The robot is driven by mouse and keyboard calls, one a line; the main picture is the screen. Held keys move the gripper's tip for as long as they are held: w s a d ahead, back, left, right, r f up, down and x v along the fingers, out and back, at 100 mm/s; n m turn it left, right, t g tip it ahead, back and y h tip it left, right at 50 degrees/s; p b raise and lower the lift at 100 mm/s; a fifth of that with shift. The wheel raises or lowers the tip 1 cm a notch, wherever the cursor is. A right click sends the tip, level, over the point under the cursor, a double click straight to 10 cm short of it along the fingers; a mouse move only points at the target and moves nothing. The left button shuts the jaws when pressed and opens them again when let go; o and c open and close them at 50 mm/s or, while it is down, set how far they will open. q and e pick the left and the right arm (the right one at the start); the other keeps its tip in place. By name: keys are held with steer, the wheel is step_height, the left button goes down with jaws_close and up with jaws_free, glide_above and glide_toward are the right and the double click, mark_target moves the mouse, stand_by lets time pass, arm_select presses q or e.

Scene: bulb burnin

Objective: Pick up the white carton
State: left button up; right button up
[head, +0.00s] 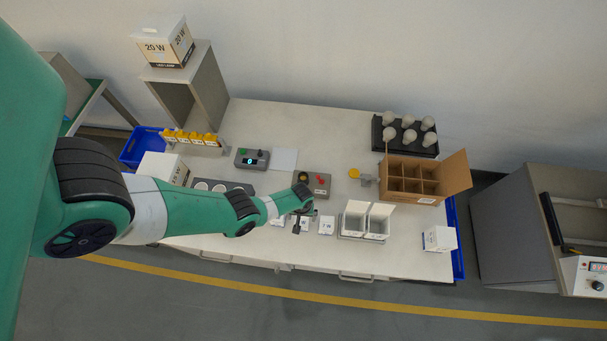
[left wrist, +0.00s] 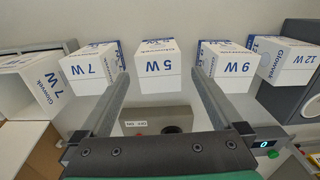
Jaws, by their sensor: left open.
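Several small white cartons with blue print stand in a row near the bench's front edge. In the left wrist view a 5 W carton (left wrist: 157,66) is in the middle, with a 7 W carton (left wrist: 90,68) to its left and a 9 W carton (left wrist: 228,66) to its right. My left gripper (left wrist: 160,76) is open and empty, its fingers on either side of the 5 W carton in that view; contact cannot be told. In the head view the left gripper (head: 303,212) hangs over the row and partly hides it, beside the carton (head: 326,226). My right gripper is out of view.
Two open white boxes (head: 366,221) stand right of the row, and another white carton (head: 438,240) farther right. Behind are a brown divided box (head: 411,179), a bulb tray (head: 405,136) and a grey box with a red button (head: 313,184). A 12 W carton (left wrist: 284,60) stands beside the 9 W one.

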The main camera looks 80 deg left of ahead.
arm_select(q)
steer(key=shift+f+b, duration=2.65)
steer(key=shift+f, duration=0.55)
steer(key=shift+r, duration=0.15)
steer(key=c, duration=1.4)
